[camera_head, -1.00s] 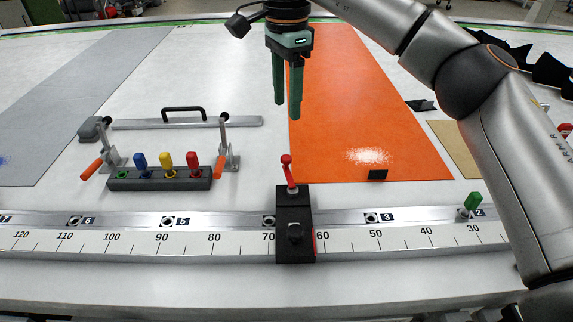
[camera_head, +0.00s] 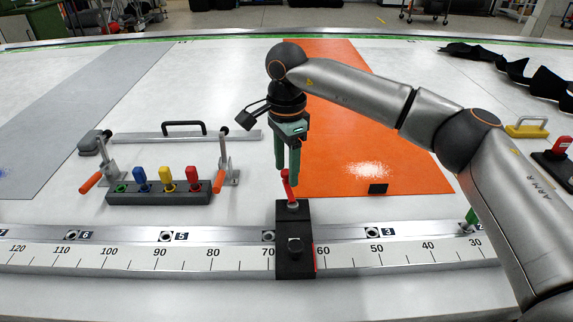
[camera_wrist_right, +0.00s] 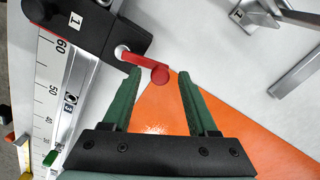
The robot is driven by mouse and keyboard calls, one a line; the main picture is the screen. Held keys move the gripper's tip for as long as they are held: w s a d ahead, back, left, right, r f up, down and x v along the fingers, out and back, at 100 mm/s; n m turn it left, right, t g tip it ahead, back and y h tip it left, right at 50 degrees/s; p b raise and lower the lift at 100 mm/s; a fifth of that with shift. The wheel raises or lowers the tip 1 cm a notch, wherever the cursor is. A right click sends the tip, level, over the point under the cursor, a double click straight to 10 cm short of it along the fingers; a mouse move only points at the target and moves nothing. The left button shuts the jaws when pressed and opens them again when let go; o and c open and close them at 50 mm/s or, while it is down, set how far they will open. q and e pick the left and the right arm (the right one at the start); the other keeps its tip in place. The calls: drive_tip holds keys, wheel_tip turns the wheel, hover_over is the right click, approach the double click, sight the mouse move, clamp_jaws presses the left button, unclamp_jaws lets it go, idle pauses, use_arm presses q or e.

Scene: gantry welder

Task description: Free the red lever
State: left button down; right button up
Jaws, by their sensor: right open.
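The red lever (camera_head: 287,186) stands up from the black block (camera_head: 294,240) clamped on the ruler rail, at about the 65 mark. My right gripper (camera_head: 287,170) has green fingers and is directly above and around the lever's top. In the right wrist view the open fingertips (camera_wrist_right: 158,76) lie on either side of the lever's round red knob (camera_wrist_right: 160,73). The lever's arm reaches from the knob to a pale pivot on the block. Contact between fingers and lever cannot be told. My left gripper is not in view.
A black holder (camera_head: 160,197) with blue, yellow and red plugs lies left of the block, between toggle clamps with orange grips. A bar with a black handle (camera_head: 183,128) lies behind it. The orange sheet (camera_head: 400,170) lies flat behind the lever. Black cloth (camera_head: 520,75) lies far right.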

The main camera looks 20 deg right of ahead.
clamp_jaws()
idle(0.5)
